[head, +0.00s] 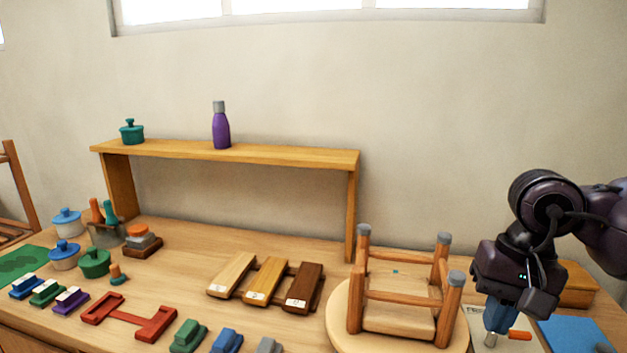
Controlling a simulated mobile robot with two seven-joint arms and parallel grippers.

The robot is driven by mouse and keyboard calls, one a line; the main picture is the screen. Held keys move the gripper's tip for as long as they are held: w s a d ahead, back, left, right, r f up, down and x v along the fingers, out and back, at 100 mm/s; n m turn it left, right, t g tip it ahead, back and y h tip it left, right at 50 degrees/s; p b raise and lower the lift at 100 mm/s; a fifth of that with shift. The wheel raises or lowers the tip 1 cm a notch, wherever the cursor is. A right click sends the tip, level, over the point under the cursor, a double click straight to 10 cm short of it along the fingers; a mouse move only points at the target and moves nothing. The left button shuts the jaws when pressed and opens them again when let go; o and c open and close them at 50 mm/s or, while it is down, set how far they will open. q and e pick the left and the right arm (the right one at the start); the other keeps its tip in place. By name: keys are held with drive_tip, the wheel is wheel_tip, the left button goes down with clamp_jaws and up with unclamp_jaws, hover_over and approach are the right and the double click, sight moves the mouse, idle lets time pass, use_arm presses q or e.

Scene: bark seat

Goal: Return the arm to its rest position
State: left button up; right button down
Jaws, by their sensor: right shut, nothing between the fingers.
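My right arm comes in from the right edge. Its dark gripper (502,318) points down just right of the stool, and its fingertips are shut and empty. A blue part shows at the fingertips, above a small grey-and-white item (491,341); I cannot tell whether they touch. The small wooden stool (397,297) stands legs up on a round wooden board (341,320), with grey caps on its leg ends. The gripper is apart from the stool in the picture. My left gripper is not in view.
A wooden shelf (270,154) carries a purple bottle (221,130) and a teal pot (131,132). Three wooden sample planks (267,281), a red bracket (130,317) and several coloured blocks lie left of the stool. A blue mat (572,335) and wooden box (578,285) are at right.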

drive_tip(key=s+a+f+m+y, duration=0.1)
drive_tip(key=a+f+m+y, duration=0.1)
drive_tip(key=a+m+y, duration=0.6)
drive_tip(key=s+a+f+m+y, duration=0.1)
drive_tip(key=a+f+m+y, duration=0.2)
drive_tip(key=a+m+y, duration=0.5)
drive_tip(key=w+d+f+n+t+h, duration=0.2)
drive_tip(key=d+f+n+t+h, duration=0.55)
drive_tip(key=n, duration=0.95)
drive_tip(key=w+d+f+n+t+h, duration=0.2)
drive_tip(key=d+f+n+t+h, duration=0.25)
drive_tip(key=f+n+t, duration=0.95)
drive_tip(key=s+d+f+m+g+h, duration=0.6)
drive_tip(key=s+f+m+g, duration=0.3)
drive_tip(key=s, duration=0.4)
wheel_tip(320, 180, down, 2)
drive_tip(key=shift+d+f+m, duration=0.1)
drive_tip(key=shift+d+m, duration=0.5)
drive_tip(key=shift+m, duration=0.1)
